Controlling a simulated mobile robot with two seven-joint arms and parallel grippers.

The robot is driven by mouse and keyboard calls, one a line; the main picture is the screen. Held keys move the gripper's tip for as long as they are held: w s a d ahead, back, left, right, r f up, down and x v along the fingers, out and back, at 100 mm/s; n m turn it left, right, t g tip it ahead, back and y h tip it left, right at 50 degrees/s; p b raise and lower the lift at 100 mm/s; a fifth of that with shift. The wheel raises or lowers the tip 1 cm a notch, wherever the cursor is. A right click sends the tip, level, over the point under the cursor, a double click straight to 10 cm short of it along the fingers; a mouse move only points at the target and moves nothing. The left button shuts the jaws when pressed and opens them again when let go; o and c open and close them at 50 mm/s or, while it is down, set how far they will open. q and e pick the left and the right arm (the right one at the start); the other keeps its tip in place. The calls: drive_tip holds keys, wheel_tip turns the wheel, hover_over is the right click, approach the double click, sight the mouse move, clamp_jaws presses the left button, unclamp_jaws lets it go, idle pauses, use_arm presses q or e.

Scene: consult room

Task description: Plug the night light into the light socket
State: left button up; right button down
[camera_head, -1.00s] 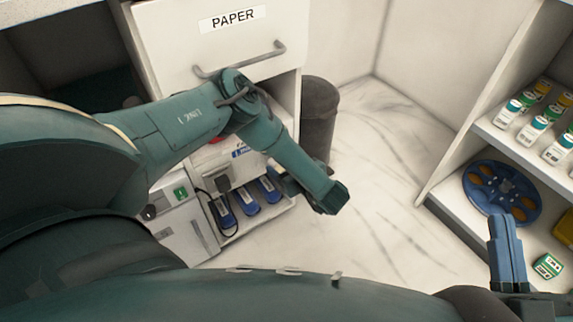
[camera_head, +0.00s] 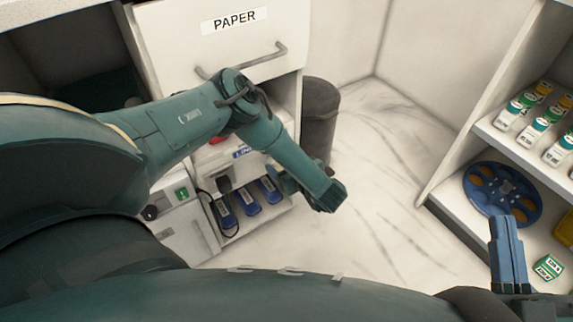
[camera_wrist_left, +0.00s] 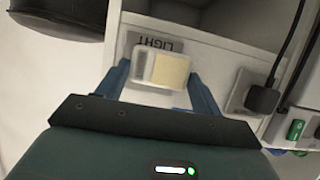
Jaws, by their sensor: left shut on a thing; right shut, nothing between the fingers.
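The night light (camera_wrist_left: 170,70) is a small block with a cream face and a grey side, in the left wrist view. My left gripper (camera_wrist_left: 158,74) is shut on it, one blue finger on each side. In the head view my left forearm hides most of that area. My right gripper (camera_head: 507,250) is shut and empty, at the lower right.
A black plug (camera_wrist_left: 262,98) with a cable sits in a socket beside the night light. Blue items (camera_head: 248,203) lie on the cabinet's low shelf. A dark bin (camera_head: 318,112) stands beside the cabinet. A shelf at right holds bottles (camera_head: 533,130), a blue reel (camera_head: 481,186) and a green box (camera_head: 547,268).

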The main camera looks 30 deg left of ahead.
use_arm(q)
drive_tip(key=o, duration=1.1)
use_arm(e)
drive_tip(key=shift+f, duration=0.1)
use_arm(q)
drive_tip(key=p+v, duration=0.4)
drive_tip(key=v, duration=0.9)
drive_tip(key=shift+s, duration=0.1)
use_arm(e)
drive_tip(key=f, duration=0.1)
drive_tip(key=f+h, duration=0.1)
drive_tip(key=f+g+h, duration=0.1)
drive_tip(key=shift+s+d, duration=0.3)
drive_tip(key=shift+s, duration=0.1)
drive_tip(key=shift+r, duration=0.2)
